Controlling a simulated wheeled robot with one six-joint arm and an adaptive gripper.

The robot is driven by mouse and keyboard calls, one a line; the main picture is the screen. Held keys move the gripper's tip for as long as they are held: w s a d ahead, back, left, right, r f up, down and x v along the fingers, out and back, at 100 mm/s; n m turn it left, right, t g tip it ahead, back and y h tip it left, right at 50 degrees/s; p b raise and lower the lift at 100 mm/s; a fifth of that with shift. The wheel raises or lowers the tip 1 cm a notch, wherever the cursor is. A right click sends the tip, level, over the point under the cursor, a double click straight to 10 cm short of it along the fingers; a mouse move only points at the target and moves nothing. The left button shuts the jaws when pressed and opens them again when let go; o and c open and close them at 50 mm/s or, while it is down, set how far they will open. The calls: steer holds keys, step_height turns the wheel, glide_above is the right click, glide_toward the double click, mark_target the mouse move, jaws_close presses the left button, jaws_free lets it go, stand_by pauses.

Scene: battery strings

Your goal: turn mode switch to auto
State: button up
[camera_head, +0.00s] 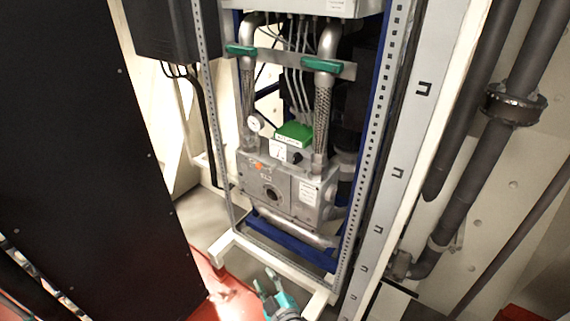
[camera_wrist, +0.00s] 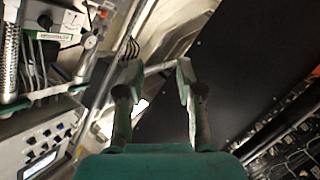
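A small grey box with a green top (camera_head: 293,132) sits on the metal pump unit inside the rack. A dark round knob (camera_head: 297,157), likely the mode switch, is on its white front; its setting is too small to read. In the wrist view a dark knob (camera_wrist: 45,20) shows at the upper left, beside a green-edged label (camera_wrist: 52,36). My gripper (camera_head: 264,278) is low in front of the rack, below and apart from the box. In the wrist view its two fingers (camera_wrist: 157,75) are spread with nothing between them.
Upright rack posts (camera_head: 372,150) flank the unit, and a pale base frame (camera_head: 270,272) runs along its foot. A large black cabinet (camera_head: 85,150) stands at left. Pipes with green handles (camera_head: 322,66) rise above the unit. A grey panel with a screen (camera_wrist: 40,163) is at the wrist view's lower left.

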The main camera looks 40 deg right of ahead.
steer(key=w+d+r+h, duration=0.3)
steer(key=w+r, duration=0.7)
steer(key=w, duration=0.2)
steer(key=w+d+r+h, duration=0.3)
steer(key=w+d+r, duration=0.1)
steer(key=w+r, duration=0.75)
steer(key=w+d+r+m+g+h, duration=0.15)
steer(key=w+r, duration=0.25)
steer(key=r, duration=0.7)
steer(key=w+d+r+m+g+h, duration=0.1)
steer(key=w+d+r+m+h, duration=0.2)
steer(key=r, duration=0.7)
steer(key=s+d+r+m+g+h, duration=0.1)
steer(key=s+d+r+m+g, duration=0.15)
steer(key=r, duration=0.95)
steer(key=s+d+r+m+g+h, duration=0.1)
steer(key=s+r+g+h, duration=0.15)
steer(key=r, duration=1.05)
steer(key=s+d+r+m+g, duration=0.1)
steer(key=s+r+m+g, duration=0.15)
steer(key=r, duration=0.95)
steer(key=w+d+t, duration=0.1)
steer(key=w+d, duration=0.2)
steer(key=d, duration=0.7)
steer(key=shift+w, duration=0.25)
steer(key=shift+f+n, duration=0.1)
steer(key=shift+n, duration=0.15)
jaws_close()
